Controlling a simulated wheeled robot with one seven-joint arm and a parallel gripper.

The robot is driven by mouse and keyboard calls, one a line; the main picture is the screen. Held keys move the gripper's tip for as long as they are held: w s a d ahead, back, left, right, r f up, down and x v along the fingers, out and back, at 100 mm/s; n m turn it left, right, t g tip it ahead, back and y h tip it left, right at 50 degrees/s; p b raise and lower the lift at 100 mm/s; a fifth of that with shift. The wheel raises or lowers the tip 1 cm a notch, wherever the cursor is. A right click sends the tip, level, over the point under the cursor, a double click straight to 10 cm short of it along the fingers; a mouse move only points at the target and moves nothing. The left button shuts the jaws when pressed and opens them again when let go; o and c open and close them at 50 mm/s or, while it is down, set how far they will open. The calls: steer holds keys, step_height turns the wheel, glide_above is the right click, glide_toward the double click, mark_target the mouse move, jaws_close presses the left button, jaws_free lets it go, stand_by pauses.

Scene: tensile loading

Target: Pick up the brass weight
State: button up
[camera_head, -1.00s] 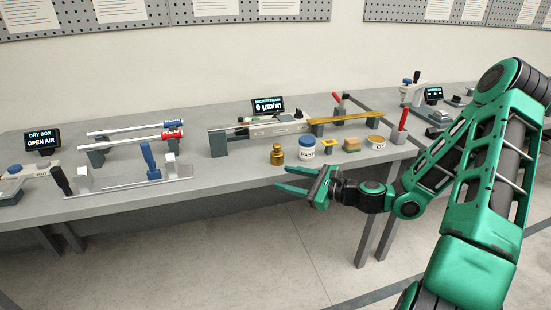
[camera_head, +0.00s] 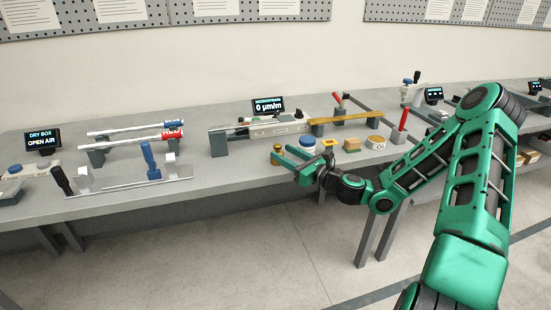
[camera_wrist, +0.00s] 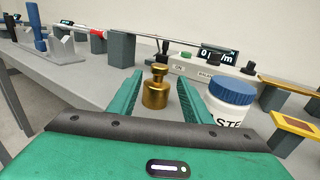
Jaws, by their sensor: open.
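The brass weight (camera_wrist: 156,90) stands upright on the bench near its front edge. In the wrist view it shows between the two green fingers of my gripper (camera_wrist: 158,102), with a gap on either side. The head view shows my gripper (camera_head: 286,161) open at the front edge of the bench, pointing to the left and inward. There the weight (camera_head: 277,154) is partly hidden behind the fingers. I cannot tell exactly how far the fingertips reach past the weight.
A white jar with a blue lid (camera_wrist: 232,98) stands just right of my right finger. A small yellow-topped block (camera_head: 328,144), a tan block (camera_head: 352,145) and a tin (camera_head: 376,142) follow to the right. A long rig with a display (camera_head: 268,106) stands behind. Bench (camera_head: 225,174) left of the weight is clear.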

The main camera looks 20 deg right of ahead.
mark_target(279, 150)
steer(key=x, duration=0.4)
steer(key=shift+a, duration=0.1)
steer(key=shift+c, duration=0.4)
jaws_close()
steer(key=shift+r, duration=0.1)
